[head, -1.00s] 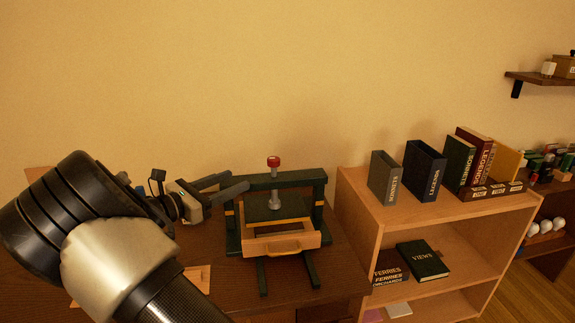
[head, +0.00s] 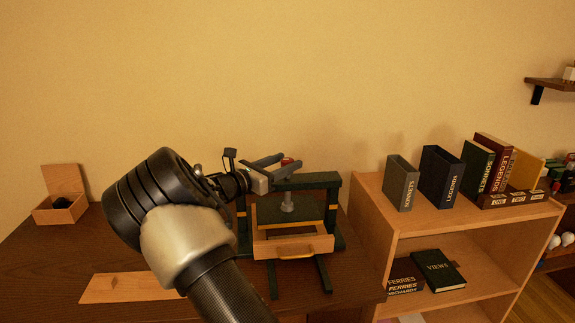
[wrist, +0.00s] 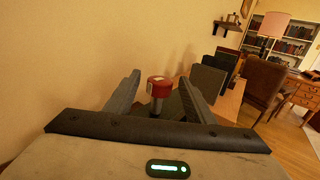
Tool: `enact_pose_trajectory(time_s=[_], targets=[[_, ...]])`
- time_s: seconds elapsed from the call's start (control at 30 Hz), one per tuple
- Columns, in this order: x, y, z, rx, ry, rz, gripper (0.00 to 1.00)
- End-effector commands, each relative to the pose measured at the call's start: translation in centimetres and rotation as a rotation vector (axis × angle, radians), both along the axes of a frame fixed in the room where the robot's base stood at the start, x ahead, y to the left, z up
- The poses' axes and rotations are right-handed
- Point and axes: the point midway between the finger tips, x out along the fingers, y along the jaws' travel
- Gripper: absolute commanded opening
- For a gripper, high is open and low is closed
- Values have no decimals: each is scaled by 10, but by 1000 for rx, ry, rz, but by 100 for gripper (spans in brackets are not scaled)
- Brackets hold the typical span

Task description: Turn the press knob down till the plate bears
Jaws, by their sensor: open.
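The press (head: 334,200) is a dark green frame on the brown desk, with a screw in its middle and a wooden drawer with a handle in front. Its red knob (head: 287,162) tops the screw and is partly hidden by my gripper in the head view. In the wrist view the red knob (wrist: 159,87) sits upright between the two fingers. My gripper (head: 280,163) is open, with a finger on each side of the knob and gaps showing on both sides. The plate (head: 284,212) is dark and lies under the screw; I cannot tell whether it bears on anything.
A wooden shelf unit (head: 425,222) with upright books (head: 442,175) stands right of the press. An open wooden box (head: 61,205) is at the far left of the desk. A wooden board (head: 128,288) lies near the front. The wall is close behind the press.

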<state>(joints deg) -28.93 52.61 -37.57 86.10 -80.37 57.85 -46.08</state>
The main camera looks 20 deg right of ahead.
Motion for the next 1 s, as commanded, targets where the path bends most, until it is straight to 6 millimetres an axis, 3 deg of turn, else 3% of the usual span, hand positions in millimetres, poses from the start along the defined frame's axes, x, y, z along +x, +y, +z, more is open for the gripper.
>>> enact_pose_trajectory(time_s=[0.13, 0.43, 0.47, 0.7, 1.0], targets=[[4, -11, 0, 0, 0, 1, 49], [5, -13, 0, 0, 0, 1, 49], [5, -13, 0, 0, 0, 1, 48], [5, -13, 0, 0, 0, 0, 8], [8, -14, 9, -6, -3, -115, 8]])
